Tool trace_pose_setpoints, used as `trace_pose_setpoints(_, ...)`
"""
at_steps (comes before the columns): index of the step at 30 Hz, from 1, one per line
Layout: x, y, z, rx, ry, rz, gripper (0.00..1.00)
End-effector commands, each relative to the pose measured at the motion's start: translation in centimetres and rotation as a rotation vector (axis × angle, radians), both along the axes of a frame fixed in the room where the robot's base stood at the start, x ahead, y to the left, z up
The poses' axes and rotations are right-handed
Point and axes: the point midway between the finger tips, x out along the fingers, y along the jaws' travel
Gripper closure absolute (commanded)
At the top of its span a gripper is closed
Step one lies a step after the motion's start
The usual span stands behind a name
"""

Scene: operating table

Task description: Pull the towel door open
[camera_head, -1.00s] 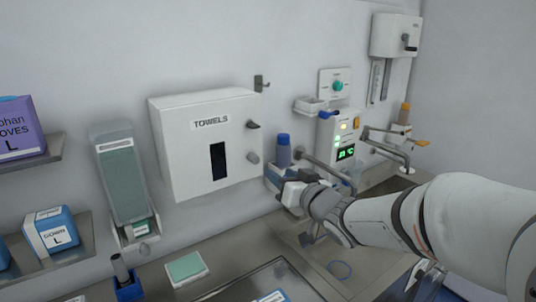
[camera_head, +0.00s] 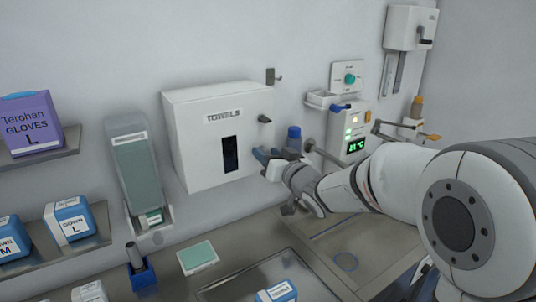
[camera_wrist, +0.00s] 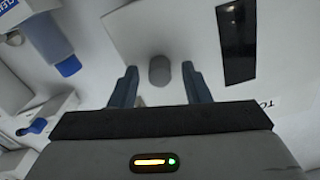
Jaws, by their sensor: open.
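The white towel dispenser (camera_head: 190,150), labelled TOWELS, is mounted on the wall with its dark window (camera_head: 230,154) in front. Its front also shows in the wrist view (camera_wrist: 190,30), turned over, and looks shut. A dark upper knob (camera_head: 265,119) sticks out at its right edge. My gripper (camera_head: 266,156) is at the lower right of the front. In the wrist view its fingers are open, with a grey rounded knob (camera_wrist: 159,70) between the fingertips. I cannot tell whether they touch it. This lower knob is hidden behind my gripper in the head view.
A blue-capped bottle (camera_head: 293,138) stands close to the right of my gripper and also shows in the wrist view (camera_wrist: 45,40). A control unit with a green display (camera_head: 355,146) is further right. A green-grey dispenser (camera_head: 135,170) hangs at left. The counter lies below.

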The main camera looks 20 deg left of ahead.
Motion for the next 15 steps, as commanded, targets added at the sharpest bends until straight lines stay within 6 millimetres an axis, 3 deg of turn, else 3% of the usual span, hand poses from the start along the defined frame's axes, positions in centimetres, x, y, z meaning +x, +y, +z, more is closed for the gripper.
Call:
trace_pose_setpoints(2, -0.02, 0.01, 0.00, 0.000, 0.000, 0.000, 0.59)
trace_pose_setpoints(15, -0.05, 0.03, 0.00, -0.001, 0.000, 0.001, 0.95)
